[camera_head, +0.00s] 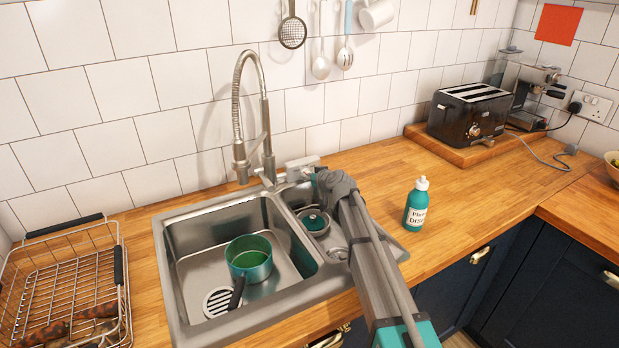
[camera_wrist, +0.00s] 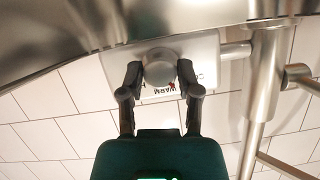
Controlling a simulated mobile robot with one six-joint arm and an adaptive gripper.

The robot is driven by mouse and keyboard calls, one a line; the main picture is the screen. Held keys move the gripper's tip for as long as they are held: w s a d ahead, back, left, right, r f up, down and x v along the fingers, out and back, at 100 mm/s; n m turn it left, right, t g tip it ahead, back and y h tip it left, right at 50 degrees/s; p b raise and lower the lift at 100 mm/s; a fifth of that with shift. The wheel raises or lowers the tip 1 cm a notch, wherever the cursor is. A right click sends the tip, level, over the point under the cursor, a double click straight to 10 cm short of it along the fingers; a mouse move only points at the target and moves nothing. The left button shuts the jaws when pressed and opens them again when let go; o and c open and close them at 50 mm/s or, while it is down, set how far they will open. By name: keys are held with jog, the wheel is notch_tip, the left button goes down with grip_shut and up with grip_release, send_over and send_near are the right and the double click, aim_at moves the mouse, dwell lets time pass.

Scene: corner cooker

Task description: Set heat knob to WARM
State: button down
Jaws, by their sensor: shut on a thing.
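The heat knob (camera_wrist: 160,67) is a round grey knob on a pale plate (camera_wrist: 203,62), seen upside down in the wrist view. The word WARM shows by the knob with a small red mark near it. Part of another label starting with CO shows at the plate's right. My gripper (camera_wrist: 160,77) has one finger on each side of the knob and is shut on it. In the head view the pale plate (camera_head: 297,166) sits behind the sink by the tap, and my gripper (camera_head: 306,176) reaches it. The knob is hidden there, and its exact setting is hard to read.
The spring tap (camera_head: 268,135) stands just left of the gripper. The sink (camera_head: 185,240) holds a green pot (camera_head: 250,262). A green soap bottle (camera_head: 416,207) stands right of my arm. A dish rack (camera_head: 75,270) is at left; the toaster (camera_head: 470,112) is at back right.

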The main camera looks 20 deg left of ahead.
jog(key=shift+w+m+g+y+b, duration=0.1)
jog(key=shift+m+g+y+b, duration=0.55)
jog(key=shift+m, duration=0.6)
jog(key=shift+m+g+y+b, duration=0.4)
jog(key=shift+m+y, duration=0.35)
jog(key=shift+m, duration=0.5)
jog(key=shift+c, duration=1.5)
grip_release()
